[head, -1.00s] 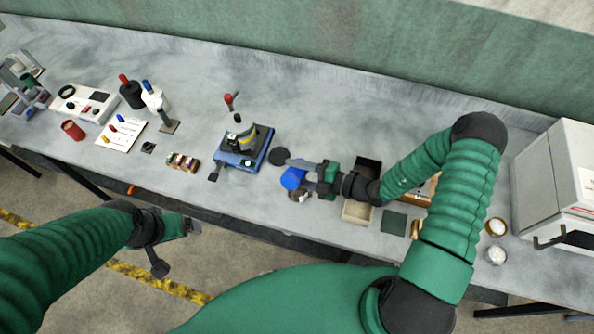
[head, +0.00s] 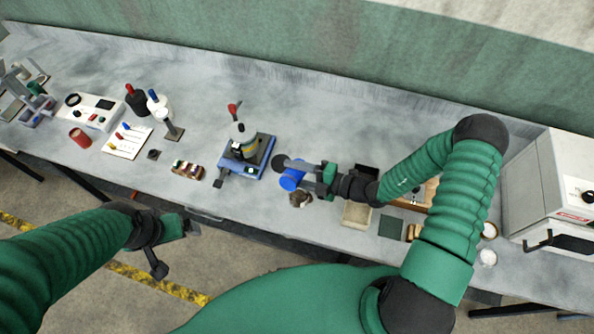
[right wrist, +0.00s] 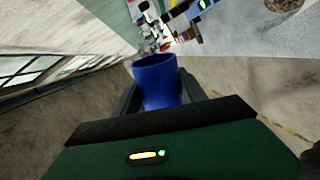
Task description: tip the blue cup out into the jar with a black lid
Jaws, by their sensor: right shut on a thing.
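The blue cup (head: 291,178) is held in my right gripper (head: 308,177), which is shut on it above the bench. The cup looks tilted in the head view; in the right wrist view the cup (right wrist: 157,82) sits between the fingers. Just below it in the head view is a small round container with brown contents (head: 300,199); I cannot tell for sure whether it is the jar. A round black disc (head: 280,161), perhaps the black lid, shows beside the cup, partly behind the gripper. My left gripper (head: 190,228) is off the bench's front edge, away from the cup.
A blue-based device (head: 246,160) stands left of the cup. A beige tray (head: 356,214) and a dark green pad (head: 392,228) lie to the right. A white cabinet (head: 550,185) stands at the right end. The bench behind the cup is clear.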

